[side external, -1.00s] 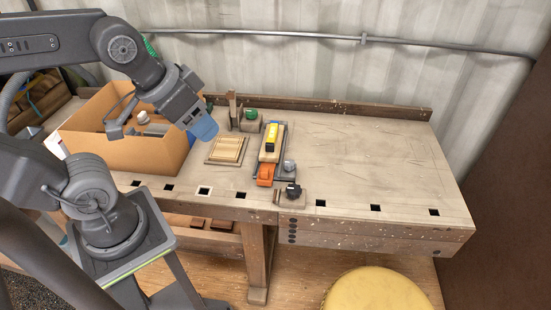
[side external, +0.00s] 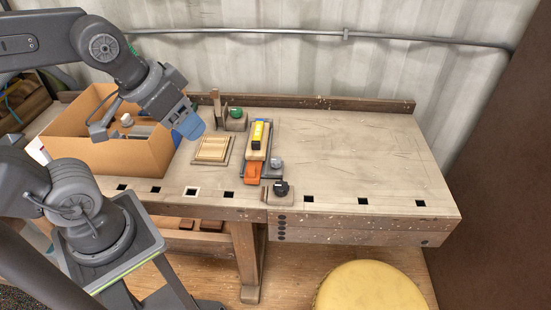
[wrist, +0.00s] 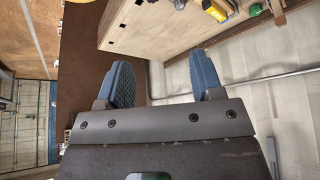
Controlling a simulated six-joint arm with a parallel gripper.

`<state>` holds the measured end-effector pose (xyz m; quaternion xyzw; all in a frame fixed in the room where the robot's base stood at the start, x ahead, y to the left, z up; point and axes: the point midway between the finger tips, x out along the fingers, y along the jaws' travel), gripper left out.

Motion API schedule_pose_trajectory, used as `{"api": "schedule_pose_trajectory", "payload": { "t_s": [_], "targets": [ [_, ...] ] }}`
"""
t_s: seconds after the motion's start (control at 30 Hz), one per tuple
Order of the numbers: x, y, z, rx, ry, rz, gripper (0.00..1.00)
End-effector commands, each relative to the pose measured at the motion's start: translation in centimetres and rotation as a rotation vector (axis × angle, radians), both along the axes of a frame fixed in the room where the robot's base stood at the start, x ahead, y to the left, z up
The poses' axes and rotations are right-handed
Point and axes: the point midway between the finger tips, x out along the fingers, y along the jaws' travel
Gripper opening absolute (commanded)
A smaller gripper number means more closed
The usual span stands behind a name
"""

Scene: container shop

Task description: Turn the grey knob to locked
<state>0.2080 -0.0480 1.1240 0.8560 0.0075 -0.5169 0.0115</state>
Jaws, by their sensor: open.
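A small grey knob (side external: 275,163) sits beside the right edge of the block fixture with the yellow and orange parts. It is too small for me to read its setting. My gripper (side external: 187,122), with blue fingers, hangs above the bench's left part, near the cardboard box and left of the knob, apart from it. In the wrist view my gripper (wrist: 164,82) is open with nothing between its fingers.
A black knob on a block (side external: 281,188) stands at the bench's front edge, close to the grey knob. A green knob (side external: 237,113) is at the back. A slatted wooden panel (side external: 212,149) and a cardboard box (side external: 130,155) lie left. The bench's right side (side external: 370,160) is clear.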

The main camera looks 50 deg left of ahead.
Motion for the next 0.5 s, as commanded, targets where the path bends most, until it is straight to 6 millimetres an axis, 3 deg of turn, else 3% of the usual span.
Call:
{"api": "schedule_pose_trajectory", "payload": {
  "t_s": [0.17,0.27,0.5],
  "targets": [
    [3.6,0.4,0.3,-0.080,0.070,0.180,0.60],
    [6.7,0.8,0.1,-0.144,0.126,0.345,0.60],
    [14.6,2.2,-2.7,-0.267,0.244,0.762,0.60]
  ]
}}
